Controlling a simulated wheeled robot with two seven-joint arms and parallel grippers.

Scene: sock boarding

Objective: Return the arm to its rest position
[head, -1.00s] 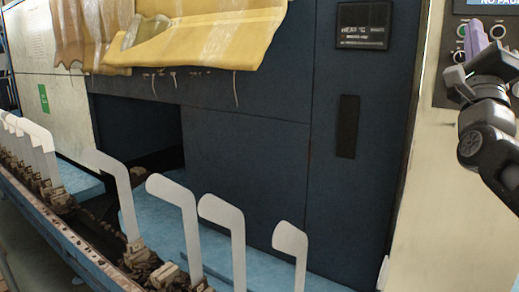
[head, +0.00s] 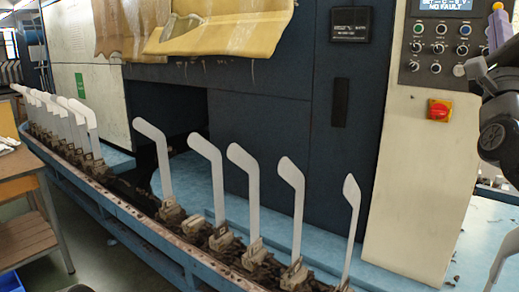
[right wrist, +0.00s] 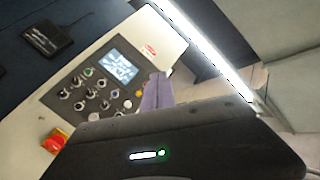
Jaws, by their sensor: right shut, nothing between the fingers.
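My right gripper (head: 496,30) is at the upper right edge of the head view, in front of the right side of the control panel (head: 440,48). Its purple fingers point up and are shut with nothing between them. In the right wrist view the purple fingers (right wrist: 157,92) show beyond the dark gripper body, beside the panel's buttons and lit screen. I cannot tell whether they touch anything. My left gripper is not in view.
White sock boards (head: 203,160) stand upright along a blue-edged conveyor (head: 130,215) before the dark blue machine (head: 265,120). A red and yellow switch (head: 439,110) sits below the panel buttons. A wooden table (head: 25,185) stands at the left.

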